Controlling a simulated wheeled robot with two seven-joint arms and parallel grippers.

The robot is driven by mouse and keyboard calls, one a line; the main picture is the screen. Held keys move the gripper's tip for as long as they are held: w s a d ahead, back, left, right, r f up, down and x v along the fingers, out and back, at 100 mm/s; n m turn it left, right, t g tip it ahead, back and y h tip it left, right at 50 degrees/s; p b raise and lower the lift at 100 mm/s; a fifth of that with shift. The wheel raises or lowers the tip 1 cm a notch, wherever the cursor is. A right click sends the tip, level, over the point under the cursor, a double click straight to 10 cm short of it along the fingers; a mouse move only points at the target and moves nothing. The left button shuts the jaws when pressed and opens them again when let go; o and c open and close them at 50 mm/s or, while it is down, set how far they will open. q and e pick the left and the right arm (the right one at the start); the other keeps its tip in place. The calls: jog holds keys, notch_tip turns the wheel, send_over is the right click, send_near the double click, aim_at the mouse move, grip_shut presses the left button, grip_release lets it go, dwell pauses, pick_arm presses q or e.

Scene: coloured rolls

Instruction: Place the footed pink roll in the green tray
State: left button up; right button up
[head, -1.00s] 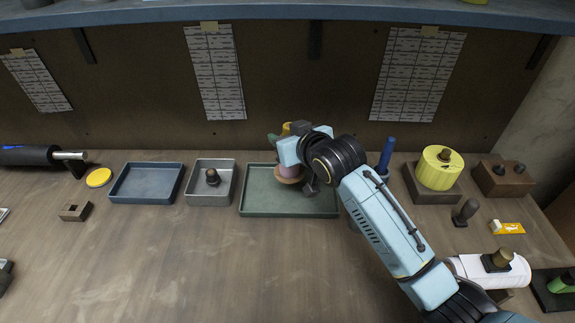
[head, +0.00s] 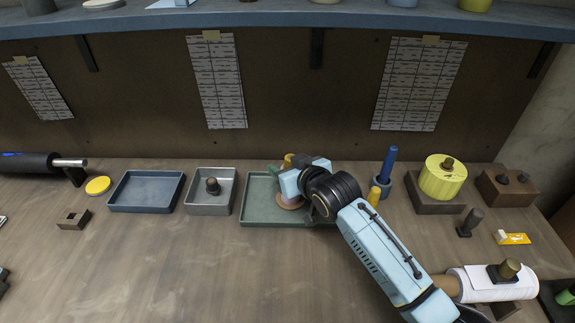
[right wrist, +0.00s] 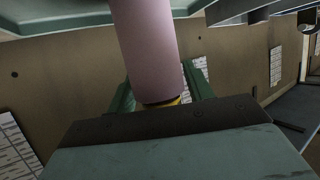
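The footed pink roll (head: 291,195) stands about upright over the green tray (head: 262,222), its round tan foot at or very near the tray floor. Whether the foot touches cannot be told. My right gripper (head: 283,168) is at the roll's upper part, with a green finger and a yellow-gold top showing beside it. In the right wrist view the pink roll (right wrist: 148,50) runs between the two green fingers (right wrist: 165,92), which look closed on it. The gripper hides much of the roll in the head view. My left gripper is not in view.
Left of the tray are a grey tray (head: 222,204) with a dark knob, and a blue tray (head: 147,205). To the right stand a blue roll (head: 386,165) and a yellow roll (head: 441,180) on a brown block. A white roll (head: 485,282) lies at front right. The middle foreground is clear.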

jog(key=shift+o, duration=0.6)
jog(key=shift+r, duration=0.1)
jog(key=shift+r, duration=0.1)
jog(key=p+v, duration=0.2)
jog(key=v, duration=1)
